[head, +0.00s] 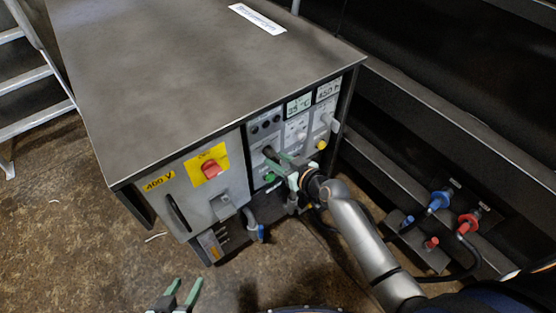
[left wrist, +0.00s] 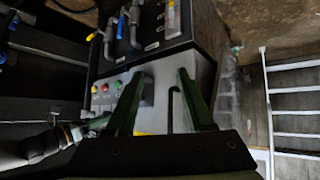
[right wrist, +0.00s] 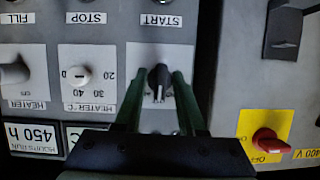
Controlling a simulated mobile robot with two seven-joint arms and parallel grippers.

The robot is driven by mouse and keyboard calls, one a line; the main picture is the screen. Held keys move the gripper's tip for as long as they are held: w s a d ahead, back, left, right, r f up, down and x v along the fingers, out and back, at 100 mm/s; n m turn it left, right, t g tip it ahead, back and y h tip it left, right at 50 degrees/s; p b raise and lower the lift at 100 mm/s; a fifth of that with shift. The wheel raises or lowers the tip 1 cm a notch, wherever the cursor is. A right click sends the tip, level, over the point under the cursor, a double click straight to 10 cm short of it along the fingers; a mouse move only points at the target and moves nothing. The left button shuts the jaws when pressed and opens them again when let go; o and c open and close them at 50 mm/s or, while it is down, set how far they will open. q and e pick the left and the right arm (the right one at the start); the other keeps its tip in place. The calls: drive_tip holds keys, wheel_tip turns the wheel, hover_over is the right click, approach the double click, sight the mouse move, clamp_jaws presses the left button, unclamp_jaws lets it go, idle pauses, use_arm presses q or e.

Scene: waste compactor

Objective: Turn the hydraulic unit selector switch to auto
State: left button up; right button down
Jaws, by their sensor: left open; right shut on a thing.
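The selector switch is a black rotary knob (right wrist: 159,78) on a light grey panel in the right wrist view, which shows the panel upside down. My right gripper (right wrist: 157,88) is shut on it, with one green finger on each side. The knob stands roughly upright in that view, with a pale mark towards the gripper; its position labels are too small to read. In the head view my right gripper (head: 276,160) is at the front of the hydraulic unit (head: 200,70) and hides part of the panel. My left gripper (head: 183,294) is open and empty near the bottom edge.
A red switch on a yellow plate (head: 210,168) sits left of the selector. A green button (head: 270,177) and a yellow button (head: 321,145) are close to my right gripper. Blue (head: 440,200) and red (head: 467,223) hose couplings are at right. Open floor lies in front.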

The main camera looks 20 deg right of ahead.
drive_tip(key=m+b, duration=0.1)
drive_tip(key=m+y+b, duration=0.1)
drive_tip(key=shift+d+f+y+b, duration=0.15)
drive_tip(key=shift+f+y+b, duration=0.15)
drive_tip(key=shift+b, duration=0.05)
drive_tip(key=shift+m+g+y+b, duration=0.3)
drive_tip(key=shift+m+y+b, duration=0.1)
drive_tip(key=shift+m+b, duration=0.35)
use_arm(q)
wheel_tip(320, 180, down, 4)
drive_tip(key=a+b, duration=0.1)
use_arm(e)
drive_tip(key=shift+m+y, duration=0.3)
drive_tip(key=shift+m, duration=0.05)
drive_tip(key=shift+r+m+b, duration=0.1)
drive_tip(key=shift+m+b, duration=0.2)
drive_tip(key=shift+b, duration=0.2)
drive_tip(key=shift+r+m+y+b, duration=0.1)
drive_tip(key=shift+m+y+b, duration=0.35)
drive_tip(key=shift+b, duration=0.2)
use_arm(q)
drive_tip(key=w+r+m+t, duration=0.1)
drive_tip(key=w+r+t, duration=0.2)
drive_tip(key=r, duration=0.5)
drive_tip(key=w+r+t+h, duration=0.1)
drive_tip(key=w+r+t, duration=0.3)
drive_tip(key=r, duration=0.4)
drive_tip(key=shift+w+r+m+t+h, duration=0.15)
drive_tip(key=shift+w+m+t+h, duration=0.15)
drive_tip(key=shift+m+t, duration=0.1)
